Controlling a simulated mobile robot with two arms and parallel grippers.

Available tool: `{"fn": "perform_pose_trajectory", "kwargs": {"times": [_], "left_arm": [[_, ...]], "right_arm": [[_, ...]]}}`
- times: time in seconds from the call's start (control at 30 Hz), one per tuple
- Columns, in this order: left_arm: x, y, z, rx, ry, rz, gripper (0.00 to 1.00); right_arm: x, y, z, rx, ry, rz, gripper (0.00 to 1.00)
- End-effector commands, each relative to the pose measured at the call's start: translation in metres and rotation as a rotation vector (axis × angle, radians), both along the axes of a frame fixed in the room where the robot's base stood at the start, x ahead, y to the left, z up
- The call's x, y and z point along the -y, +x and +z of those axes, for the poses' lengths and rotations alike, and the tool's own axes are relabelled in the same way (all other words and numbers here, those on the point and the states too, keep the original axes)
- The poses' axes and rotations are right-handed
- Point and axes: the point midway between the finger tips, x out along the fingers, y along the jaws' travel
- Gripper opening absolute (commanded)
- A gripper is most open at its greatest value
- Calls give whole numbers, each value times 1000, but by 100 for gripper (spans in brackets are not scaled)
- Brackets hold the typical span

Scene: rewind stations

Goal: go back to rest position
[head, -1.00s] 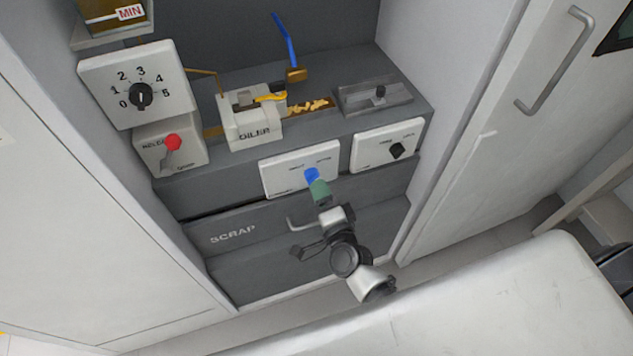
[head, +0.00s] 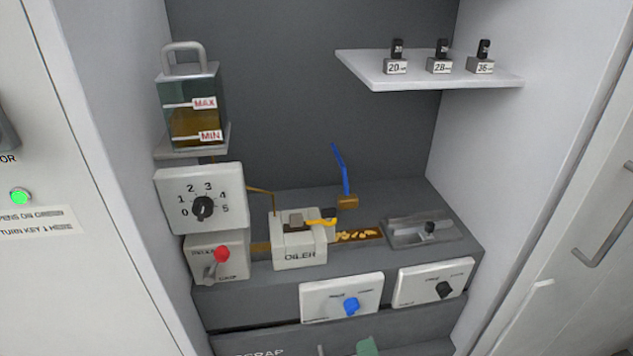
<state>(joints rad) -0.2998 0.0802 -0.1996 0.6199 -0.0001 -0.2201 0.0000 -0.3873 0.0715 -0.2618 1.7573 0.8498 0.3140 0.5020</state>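The green tip of my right gripper (head: 367,347) just shows at the bottom edge of the head view, below the blue knob (head: 351,306) on its white panel. The gripper is apart from the knob. The rest of that gripper and its arm are out of the picture, so whether it is open or shut is hidden. My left gripper is not in view.
An oil tank (head: 190,105) stands at left. A white shelf (head: 430,70) juts out at upper right.

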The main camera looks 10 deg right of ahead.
Motion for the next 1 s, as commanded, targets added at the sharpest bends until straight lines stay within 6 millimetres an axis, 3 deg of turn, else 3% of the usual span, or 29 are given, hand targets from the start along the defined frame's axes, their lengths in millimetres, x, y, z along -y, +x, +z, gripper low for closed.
{"fn": "perform_pose_trajectory", "kwargs": {"times": [0.07,0.13,0.27,0.4,0.47,0.6,0.7,0.8,0.9,1.0], "left_arm": [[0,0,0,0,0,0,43],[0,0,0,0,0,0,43],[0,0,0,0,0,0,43],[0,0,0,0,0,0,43],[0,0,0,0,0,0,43],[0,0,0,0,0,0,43],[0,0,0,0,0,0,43],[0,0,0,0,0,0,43],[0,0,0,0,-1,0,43],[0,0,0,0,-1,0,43]], "right_arm": [[-1,-1,-10,-21,-28,10,63],[-2,-5,-32,-68,-92,33,63],[-5,-24,-106,-233,-314,132,63],[1,-72,-203,-460,-604,306,63],[8,-98,-240,-554,-718,392,63],[28,-173,-314,-771,-953,620,63],[46,-230,-350,-906,-1085,793,63],[61,-277,-372,-1006,-1178,942,63],[73,-310,-382,-1070,-1234,1050,63],[79,-328,-387,-1102,-1261,1109,63]]}}
